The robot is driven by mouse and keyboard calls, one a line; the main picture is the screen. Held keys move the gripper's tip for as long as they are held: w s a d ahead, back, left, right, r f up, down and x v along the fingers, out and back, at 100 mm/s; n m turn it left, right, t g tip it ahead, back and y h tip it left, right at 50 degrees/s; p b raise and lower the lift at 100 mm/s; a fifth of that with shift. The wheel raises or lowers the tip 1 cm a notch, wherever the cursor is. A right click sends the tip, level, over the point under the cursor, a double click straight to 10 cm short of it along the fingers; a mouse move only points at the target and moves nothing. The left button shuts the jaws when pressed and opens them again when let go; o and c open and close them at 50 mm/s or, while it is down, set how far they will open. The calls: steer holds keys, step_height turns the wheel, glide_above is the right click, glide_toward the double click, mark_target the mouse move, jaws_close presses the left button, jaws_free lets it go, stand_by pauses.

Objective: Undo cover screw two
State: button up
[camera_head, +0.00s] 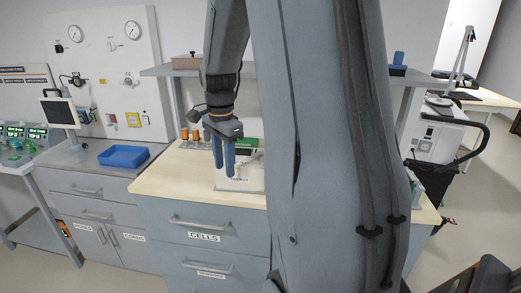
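A pale boxy unit (240,184) with a green part (247,143) on top stands on the wooden worktop, partly behind my gripper and arm. My gripper (224,172) points down in front of the unit's left part. Its two blue-grey fingers appear apart with a narrow gap, and I see nothing held between them. I cannot tell whether the fingertips touch the unit. The cover screws are too small to make out, so I cannot tell which is screw two. My large arm link hides the unit's right side and much of the worktop.
Small orange-brown bottles (190,134) stand behind the gripper to the left. A blue tray (124,156) lies on the grey counter beside a small monitor (60,112). A shelf (172,71) runs above the worktop (165,180), whose front left part is clear. A cart (436,135) stands right.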

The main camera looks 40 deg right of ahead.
mark_target(261, 156)
steer(key=d+r+m, duration=0.1)
steer(key=d+m, duration=0.3)
steer(key=d, duration=0.1)
steer(key=w+d+r+m, duration=0.1)
steer(key=d+r+m, duration=0.1)
steer(key=d+m, duration=0.2)
steer(key=w+d+r+m, duration=0.1)
steer(key=d+r+m, duration=0.1)
steer(key=d+m, duration=0.2)
steer(key=shift+w+d+r+m, duration=0.1)
steer(key=shift+w+d+m, duration=0.05)
steer(key=shift+d, duration=0.55)
steer(key=shift+w+d+m, duration=0.1)
steer(key=shift+d+m, duration=0.05)
steer(key=shift+d, duration=0.55)
steer(key=shift+d+p, duration=0.1)
steer(key=shift+p, duration=0.25)
steer(key=shift+f, duration=0.5)
steer(key=shift+f+p, duration=1.05)
steer(key=shift+f, duration=2.3)
steer(key=shift+c, duration=0.5)
jaws_close()
